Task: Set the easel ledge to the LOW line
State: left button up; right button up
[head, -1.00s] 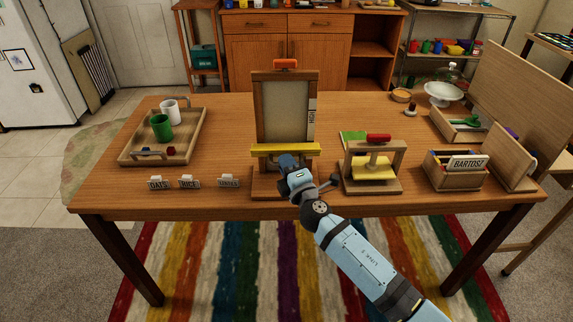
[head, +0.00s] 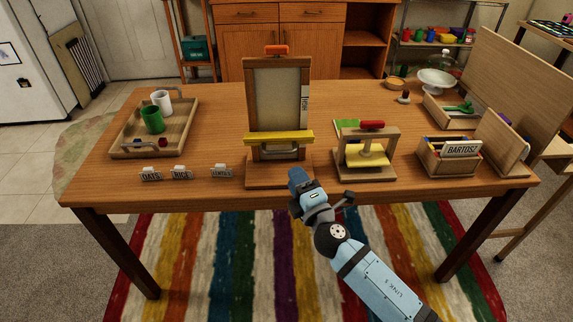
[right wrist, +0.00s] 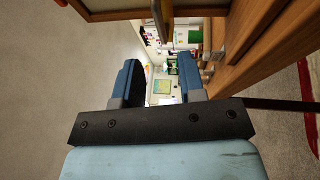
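The wooden easel (head: 278,92) stands upright at the table's front middle, with a red knob (head: 277,50) on top. Its yellow ledge (head: 278,138) crosses the lower part of the frame, with a grey handle (head: 280,154) just below it. A small white label (head: 304,104) on the right upright seems to read HIGH; I see no LOW label. My right gripper (head: 295,180) is in front of the easel base, apart from the ledge and handle. In the right wrist view its fingers (right wrist: 160,85) are spread and empty. My left gripper is not in view.
A wooden stand with a red handle (head: 372,125) is close to the right of the easel. Name cards (head: 181,173) stand to the left. A tray (head: 131,144) with cups is farther left. The box marked BARTOSZ (head: 431,164) is at right. The table's front edge is near my arm.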

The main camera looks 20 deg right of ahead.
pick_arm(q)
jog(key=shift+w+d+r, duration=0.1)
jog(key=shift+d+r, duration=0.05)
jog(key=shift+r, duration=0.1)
pick_arm(e)
jog(key=v, duration=0.4)
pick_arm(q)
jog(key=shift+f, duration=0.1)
pick_arm(e)
jog(key=s+a+f+m+g+y, duration=0.1)
jog(key=s+f+m+g, duration=0.3)
jog(key=s+f+m, duration=0.45)
jog(key=s+a+f+m+g, duration=0.2)
jog(key=s+f+m+g, duration=0.3)
jog(key=s+m, duration=0.5)
pick_arm(q)
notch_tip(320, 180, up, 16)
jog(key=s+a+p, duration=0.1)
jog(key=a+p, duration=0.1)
jog(key=p, duration=2.2)
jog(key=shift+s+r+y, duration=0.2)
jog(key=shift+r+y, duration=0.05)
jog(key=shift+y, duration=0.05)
pick_arm(e)
notch_tip(320, 180, up, 16)
jog(key=s+d+n, duration=0.1)
jog(key=s+d, duration=0.1)
jog(key=shift+s, duration=0.25)
